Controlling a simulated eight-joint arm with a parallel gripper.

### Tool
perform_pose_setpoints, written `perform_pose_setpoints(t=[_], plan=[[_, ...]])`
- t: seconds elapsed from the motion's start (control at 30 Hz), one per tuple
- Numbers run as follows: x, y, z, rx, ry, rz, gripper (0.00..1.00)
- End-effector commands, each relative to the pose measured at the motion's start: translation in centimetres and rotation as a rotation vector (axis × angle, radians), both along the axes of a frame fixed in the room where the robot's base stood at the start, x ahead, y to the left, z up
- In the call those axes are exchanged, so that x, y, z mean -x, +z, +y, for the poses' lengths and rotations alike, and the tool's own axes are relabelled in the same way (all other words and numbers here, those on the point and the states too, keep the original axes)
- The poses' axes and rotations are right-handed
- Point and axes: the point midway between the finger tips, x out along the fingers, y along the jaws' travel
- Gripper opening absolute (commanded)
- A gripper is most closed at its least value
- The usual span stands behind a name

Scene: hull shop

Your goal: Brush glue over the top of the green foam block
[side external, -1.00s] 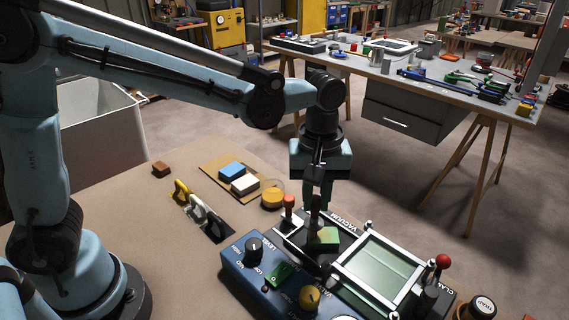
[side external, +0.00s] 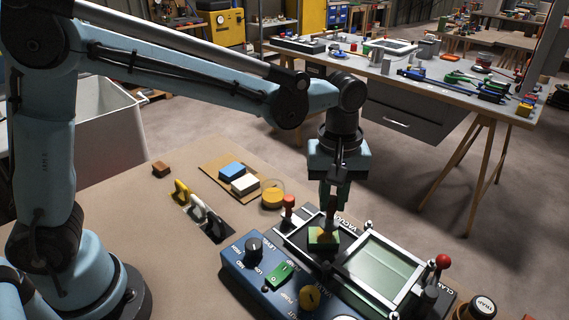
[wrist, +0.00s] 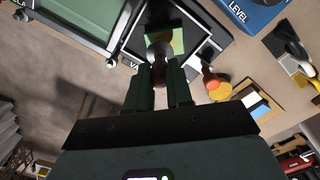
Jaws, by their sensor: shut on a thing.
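The green foam block (side external: 318,243) sits in the dark vacuum bay of the blue machine. An orange-yellow patch shows on its top. My gripper (side external: 332,203) is above it, shut on a brush with a brown handle. In the wrist view the brush (wrist: 159,55) stands between my fingers (wrist: 159,88), its head over the block (wrist: 178,40). The bristles are mostly hidden, and I cannot tell whether they touch the block's top.
A glass-topped clamp frame (side external: 375,262) lies right of the block. An orange-topped knob (side external: 289,201) stands close on the left. A round yellow pot (side external: 272,194), a blue block (side external: 232,172) and a white block (side external: 245,184) are farther left.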

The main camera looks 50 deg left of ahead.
Motion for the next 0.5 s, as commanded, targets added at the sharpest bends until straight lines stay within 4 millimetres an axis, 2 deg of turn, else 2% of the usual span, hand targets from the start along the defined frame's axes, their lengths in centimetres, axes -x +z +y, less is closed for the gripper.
perform_pose_setpoints(t=[0.5], plan=[[-0.99,0.09,-1.02,0.001,-0.001,-0.001,0.00]])
